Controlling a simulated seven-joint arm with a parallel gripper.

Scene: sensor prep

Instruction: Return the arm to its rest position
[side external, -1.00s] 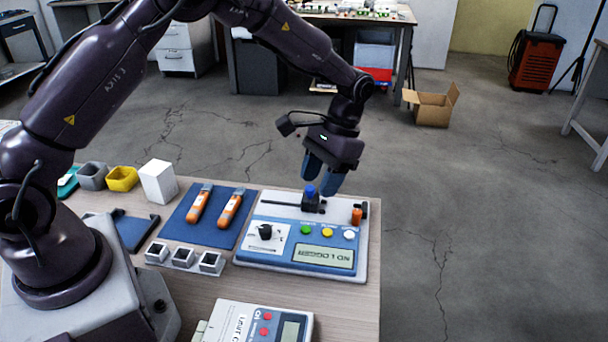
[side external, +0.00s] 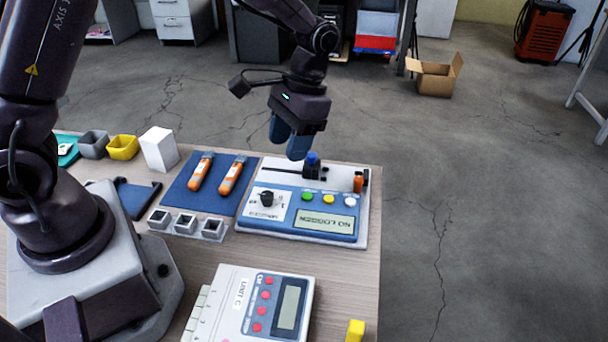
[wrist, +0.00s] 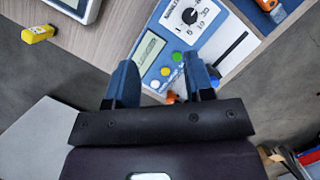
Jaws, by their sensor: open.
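My gripper (side external: 291,140) hangs above the back edge of the white and blue logger panel (side external: 250,225), with its blue fingers pointing down. It is open and holds nothing. In the wrist view the two blue fingers (wrist: 163,85) stand apart, with the panel's screen (wrist: 151,50), buttons and dial between and beyond them. The slider with a blue knob (side external: 312,160) sits just right of and below the fingertips in the side view. I cannot tell the exact gap between the fingertips and the panel. The screen reads "NO LOGGER".
Two orange-labelled tubes (side external: 232,176) lie on a blue mat (side external: 181,200). Small grey sockets (side external: 185,224), a white block (side external: 159,150), a yellow cup (side external: 123,147) and a grey cup (side external: 93,145) stand left. Unit C (side external: 235,300) and a yellow piece (side external: 355,330) are in front.

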